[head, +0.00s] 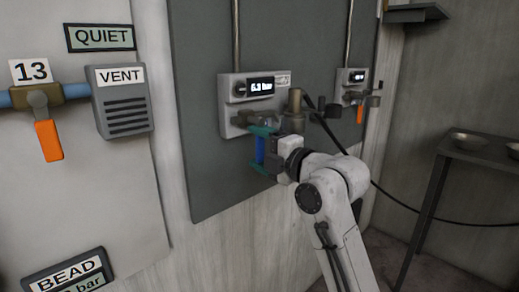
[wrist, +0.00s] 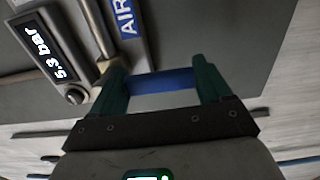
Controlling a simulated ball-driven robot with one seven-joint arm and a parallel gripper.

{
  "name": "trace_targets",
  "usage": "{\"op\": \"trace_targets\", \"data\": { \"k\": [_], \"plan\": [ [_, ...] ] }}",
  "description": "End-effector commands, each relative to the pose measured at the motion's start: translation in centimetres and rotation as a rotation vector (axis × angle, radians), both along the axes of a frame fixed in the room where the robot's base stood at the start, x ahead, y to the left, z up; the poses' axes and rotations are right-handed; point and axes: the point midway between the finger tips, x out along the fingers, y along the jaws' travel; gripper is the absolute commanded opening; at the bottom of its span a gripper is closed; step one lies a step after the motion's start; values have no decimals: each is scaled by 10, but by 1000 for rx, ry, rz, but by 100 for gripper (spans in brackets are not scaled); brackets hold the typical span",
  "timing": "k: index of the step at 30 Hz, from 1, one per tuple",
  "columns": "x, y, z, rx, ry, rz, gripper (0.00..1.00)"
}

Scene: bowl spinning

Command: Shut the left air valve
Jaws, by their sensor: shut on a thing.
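The left air valve is on the grey box (head: 233,127) with a lit bar readout (head: 261,87); the readout also shows in the wrist view (wrist: 47,50). Its blue handle (head: 260,151) stands upright below the valve body in the head view. My gripper (head: 261,152) is shut on this blue handle. In the wrist view the blue handle (wrist: 162,82) fills the space between the green fingers of my gripper (wrist: 163,88). Part of the valve is hidden behind my fingers and wrist.
A second valve box (head: 352,83) with an orange handle (head: 360,114) is to the right. On the left wall are an orange lever (head: 48,141) on a blue pipe and a VENT box (head: 121,101). A black hose (head: 345,152) runs behind my arm. A dark table (head: 475,155) stands far right.

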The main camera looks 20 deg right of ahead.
Motion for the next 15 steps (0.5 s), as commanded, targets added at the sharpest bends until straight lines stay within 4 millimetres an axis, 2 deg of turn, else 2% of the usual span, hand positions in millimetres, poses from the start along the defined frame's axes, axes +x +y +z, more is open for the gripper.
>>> {"op": "trace_targets", "data": {
  "k": [1, 7, 15],
  "plan": [
    [0, 0, -2, -5, 5, -1, 80],
    [0, 0, -1, -2, 3, -1, 99],
    [-1, -1, 0, 0, 1, -1, 99]
  ]
}}
